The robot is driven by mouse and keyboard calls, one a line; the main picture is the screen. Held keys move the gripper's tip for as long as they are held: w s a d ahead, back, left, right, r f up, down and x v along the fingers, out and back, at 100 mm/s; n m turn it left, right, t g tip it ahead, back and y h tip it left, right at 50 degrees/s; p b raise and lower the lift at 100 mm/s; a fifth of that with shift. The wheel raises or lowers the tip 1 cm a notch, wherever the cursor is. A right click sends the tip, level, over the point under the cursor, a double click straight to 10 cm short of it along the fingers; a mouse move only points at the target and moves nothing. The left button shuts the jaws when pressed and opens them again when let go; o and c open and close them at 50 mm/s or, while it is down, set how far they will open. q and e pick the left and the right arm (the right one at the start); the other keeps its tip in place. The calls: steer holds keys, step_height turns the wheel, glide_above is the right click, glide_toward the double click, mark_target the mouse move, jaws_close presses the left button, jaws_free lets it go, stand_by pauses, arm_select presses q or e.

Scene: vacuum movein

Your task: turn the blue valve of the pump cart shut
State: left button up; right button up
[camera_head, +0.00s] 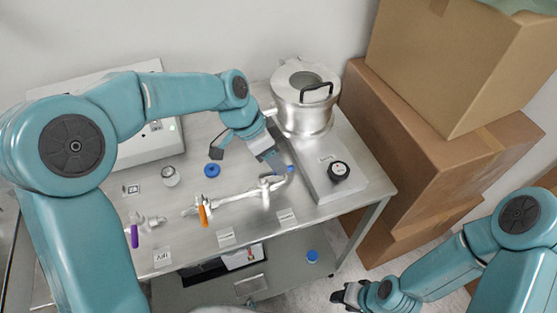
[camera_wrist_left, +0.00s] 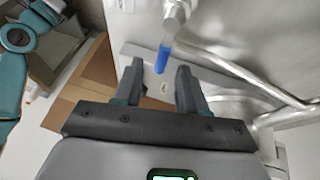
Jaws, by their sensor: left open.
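The pump cart (camera_head: 337,219) has a steel top with a pipe run along it. The blue valve handle (camera_head: 290,169) is at the right end of that pipe, just beside the tips of my left gripper (camera_head: 277,165). In the left wrist view the blue handle (camera_wrist_left: 164,58) appears between the two open fingertips, with a gap on each side; contact cannot be told. The handle hangs from a metal valve body (camera_wrist_left: 175,15). My right gripper (camera_head: 347,295) is low at the right, away from the cart, and its opening is unclear.
An orange valve handle (camera_head: 203,215) and a purple one (camera_head: 134,236) sit farther left. A steel pot (camera_head: 303,112) and a black knob (camera_head: 338,171) stand close to my left gripper. Cardboard boxes (camera_head: 440,150) fill the right side. A blue cap (camera_head: 212,170) lies on the top.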

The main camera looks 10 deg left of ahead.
arm_select(q)
steer(key=shift+x, duration=0.9)
steer(key=shift+w+d+f, duration=0.1)
steer(key=shift+f, duration=0.1)
steer(key=shift+c, duration=0.3)
jaws_close()
